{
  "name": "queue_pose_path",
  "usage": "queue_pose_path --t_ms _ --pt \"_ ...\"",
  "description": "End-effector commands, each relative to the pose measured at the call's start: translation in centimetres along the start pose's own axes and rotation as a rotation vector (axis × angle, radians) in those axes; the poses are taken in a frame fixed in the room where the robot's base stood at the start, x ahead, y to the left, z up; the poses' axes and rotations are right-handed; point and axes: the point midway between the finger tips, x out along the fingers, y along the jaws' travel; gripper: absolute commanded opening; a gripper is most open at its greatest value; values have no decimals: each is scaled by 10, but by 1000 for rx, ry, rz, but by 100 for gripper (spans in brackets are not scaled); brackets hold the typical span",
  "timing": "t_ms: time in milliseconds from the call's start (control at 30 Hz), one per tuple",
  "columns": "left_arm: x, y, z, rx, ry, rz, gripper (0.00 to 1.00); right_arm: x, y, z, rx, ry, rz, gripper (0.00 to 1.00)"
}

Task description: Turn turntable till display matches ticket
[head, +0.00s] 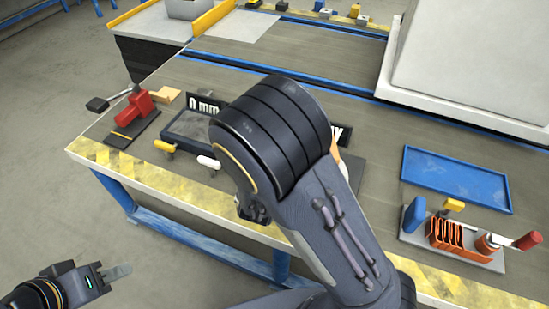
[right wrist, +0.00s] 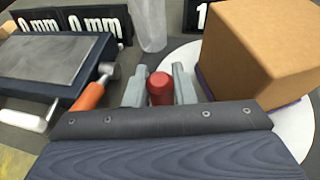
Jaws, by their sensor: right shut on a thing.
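In the right wrist view, the turntable (right wrist: 299,128) is a white disc with a brown cardboard box (right wrist: 265,45) on it. My right gripper (right wrist: 160,86) is shut on a red knob (right wrist: 160,90) beside the disc's left edge. In the head view my right arm hides this gripper, the box and most of the turntable. Black display panels reading "0 mm" (right wrist: 95,25) stand at the back left; one also shows in the head view (head: 204,105). Another panel shows only a "1" (right wrist: 203,14). I cannot make out a ticket. My left gripper (head: 118,272) is off the table, its opening unclear.
A red clamp (head: 135,108) stands at the table's left. A blue tray (head: 455,178) and a tool rack (head: 465,238) are right. A large white block (head: 470,60) stands behind.

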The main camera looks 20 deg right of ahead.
Motion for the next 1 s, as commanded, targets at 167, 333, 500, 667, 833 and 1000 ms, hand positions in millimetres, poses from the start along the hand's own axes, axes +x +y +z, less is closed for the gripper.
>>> queue_pose_path --t_ms 167,333,500,667,833,1000 --pt "0 0 0 0 0 0 36 0 0 0 0 -2 0 0" --pt "0 0 0 0 0 0 36 0 0 0 0 -1 -1 45" --pt "0 0 0 0 0 0 36 0 0 0 0 -1 -1 45" --pt "-1 1 -1 0 0 0 36 -4 1 1 -1 0 1 45" --pt "-8 4 -4 0 0 0 36 -28 1 2 -2 0 3 45" --pt "-15 7 -7 0 0 0 36 -57 1 3 -1 -2 3 45"
